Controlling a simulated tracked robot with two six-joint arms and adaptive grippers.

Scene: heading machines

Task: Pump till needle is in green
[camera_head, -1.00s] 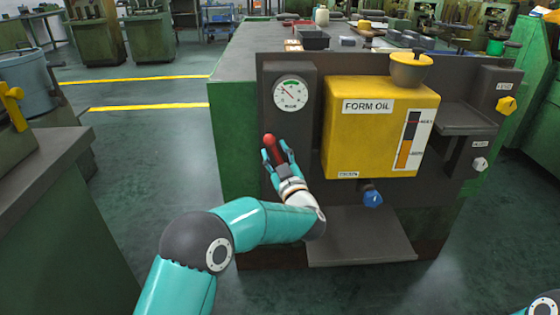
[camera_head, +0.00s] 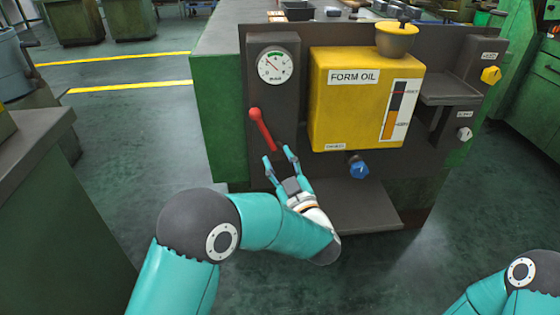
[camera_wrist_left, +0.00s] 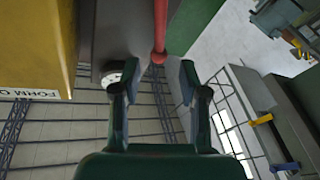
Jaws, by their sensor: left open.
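The round white gauge (camera_head: 277,66) has a green band at its top. Its thin needle appears to point to the upper left, near the band's left side; the exact reading is too small to tell. Below it a red lever (camera_head: 263,130) with a rounded end slants down to the right. My left gripper (camera_head: 277,155) is open and empty at the lever's lower end, its fingers below the shaft. In the left wrist view the lever (camera_wrist_left: 160,28) shows beyond and between the open fingers (camera_wrist_left: 155,75), with the gauge (camera_wrist_left: 112,78) partly behind one finger. My right gripper is out of view.
A yellow FORM OIL tank (camera_head: 330,105) stands right of the lever, with a blue knob (camera_head: 358,168) below it. A grey shelf (camera_head: 352,208) juts out low on the machine. Yellow (camera_head: 491,75) and white (camera_head: 464,134) knobs are at right. Floor at left is open.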

